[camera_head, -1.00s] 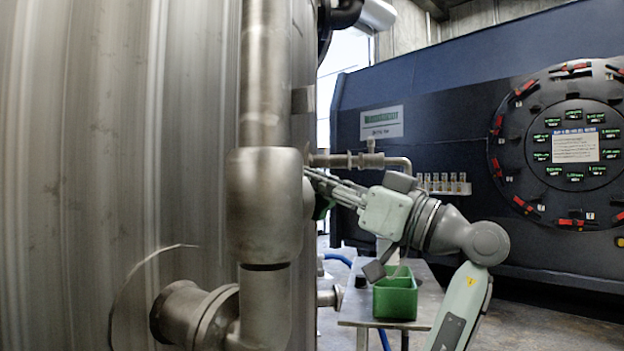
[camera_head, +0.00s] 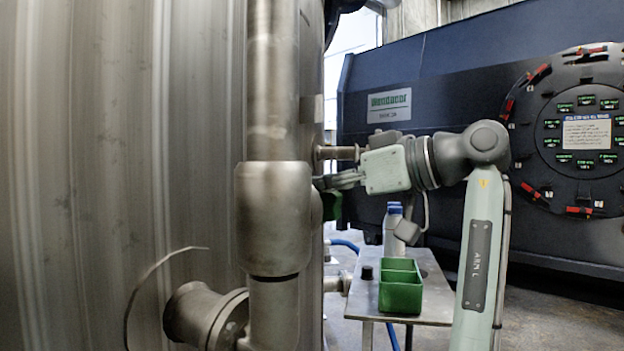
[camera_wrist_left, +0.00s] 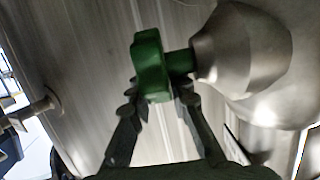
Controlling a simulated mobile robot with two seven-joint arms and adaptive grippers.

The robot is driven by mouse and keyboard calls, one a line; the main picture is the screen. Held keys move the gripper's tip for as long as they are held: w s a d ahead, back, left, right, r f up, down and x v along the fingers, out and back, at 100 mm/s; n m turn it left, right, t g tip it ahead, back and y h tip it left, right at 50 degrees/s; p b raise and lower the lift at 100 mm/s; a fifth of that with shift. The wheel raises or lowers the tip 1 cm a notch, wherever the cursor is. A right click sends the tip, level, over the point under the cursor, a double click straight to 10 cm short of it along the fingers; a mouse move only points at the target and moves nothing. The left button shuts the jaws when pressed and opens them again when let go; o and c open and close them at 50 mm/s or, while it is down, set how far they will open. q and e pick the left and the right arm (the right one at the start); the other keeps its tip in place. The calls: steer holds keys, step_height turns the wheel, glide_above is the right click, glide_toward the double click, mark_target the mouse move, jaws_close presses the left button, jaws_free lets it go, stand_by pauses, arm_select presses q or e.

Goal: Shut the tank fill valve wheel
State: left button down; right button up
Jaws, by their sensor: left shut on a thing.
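The green valve wheel (camera_wrist_left: 152,65) shows in the left wrist view, on a short green stem that comes out of a metal valve body (camera_wrist_left: 240,55). In the head view only a dark green edge of the wheel (camera_head: 332,206) shows beside the thick vertical pipe (camera_head: 273,215); the pipe hides the rest. My left gripper (camera_wrist_left: 162,93) has its fingers on either side of the wheel's lower part and is shut on it. In the head view my left gripper (camera_head: 330,183) reaches in from the right, its tips close to the pipe. My right gripper is not in view.
A large metal tank (camera_head: 120,150) fills the left side. A flanged pipe stub (camera_head: 200,315) sticks out low. A small table (camera_head: 433,290) holds a green bin (camera_head: 400,290) and a bottle (camera_head: 393,225). A dark blue machine (camera_head: 440,120) stands behind.

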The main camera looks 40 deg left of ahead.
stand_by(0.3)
arm_select(q)
steer(key=c, duration=1.4)
jaws_free()
steer(key=shift+d, duration=0.1)
steer(key=v, duration=1.1)
steer(key=shift+d, duration=0.35)
steer(key=shift+w+r, duration=0.1)
